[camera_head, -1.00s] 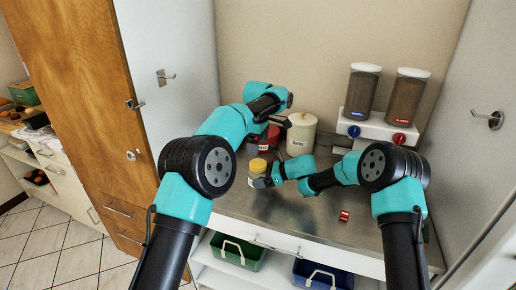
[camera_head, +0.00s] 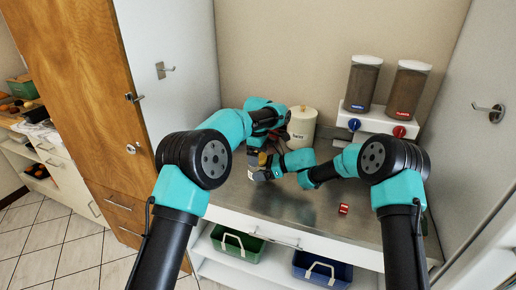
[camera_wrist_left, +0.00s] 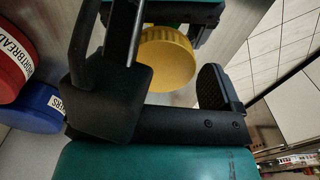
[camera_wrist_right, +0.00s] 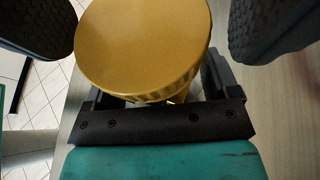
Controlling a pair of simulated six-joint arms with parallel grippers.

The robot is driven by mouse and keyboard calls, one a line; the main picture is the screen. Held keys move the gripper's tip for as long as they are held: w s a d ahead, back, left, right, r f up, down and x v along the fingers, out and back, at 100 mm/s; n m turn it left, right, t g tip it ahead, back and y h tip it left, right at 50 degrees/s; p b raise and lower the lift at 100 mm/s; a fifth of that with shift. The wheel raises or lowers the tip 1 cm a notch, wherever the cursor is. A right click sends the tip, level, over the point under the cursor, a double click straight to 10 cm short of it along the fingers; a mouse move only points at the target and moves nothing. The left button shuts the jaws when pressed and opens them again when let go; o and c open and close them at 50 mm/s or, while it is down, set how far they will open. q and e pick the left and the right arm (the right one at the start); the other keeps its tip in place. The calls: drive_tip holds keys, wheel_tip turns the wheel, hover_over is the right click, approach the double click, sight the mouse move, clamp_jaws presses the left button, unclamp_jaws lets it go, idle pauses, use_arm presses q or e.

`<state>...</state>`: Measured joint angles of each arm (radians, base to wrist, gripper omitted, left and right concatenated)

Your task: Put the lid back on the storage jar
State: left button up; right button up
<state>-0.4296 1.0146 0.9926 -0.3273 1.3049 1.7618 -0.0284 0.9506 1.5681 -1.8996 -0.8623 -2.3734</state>
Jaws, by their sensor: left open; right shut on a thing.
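A small jar (camera_head: 256,174) with a pale label is upright just above the steel worktop. Its yellow lid (camera_head: 262,158) sits at its top; whether it is seated fully cannot be told. The lid shows large from above in the right wrist view (camera_wrist_right: 145,45). My right gripper (camera_head: 268,172) is shut on the jar body, below the lid. My left gripper (camera_head: 264,150) is open at the lid from behind; in the left wrist view the lid (camera_wrist_left: 168,60) shows between its fingers, with gaps beside it.
A cream canister (camera_head: 302,126) stands behind. Red (camera_wrist_left: 15,60) and blue (camera_wrist_left: 35,108) canisters stand near my left gripper. Two dispensers (camera_head: 363,82) (camera_head: 407,90) are at back right. A small red item (camera_head: 343,209) lies on the worktop (camera_head: 300,212), which is clear in front.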

use_arm(q)
drive_tip(key=shift+f, duration=0.15)
drive_tip(key=shift+c, duration=0.3)
drive_tip(key=c, duration=0.9)
drive_tip(key=o, duration=1)
drive_tip(key=shift+r, duration=2.3)
drive_tip(key=shift+o, duration=0.6)
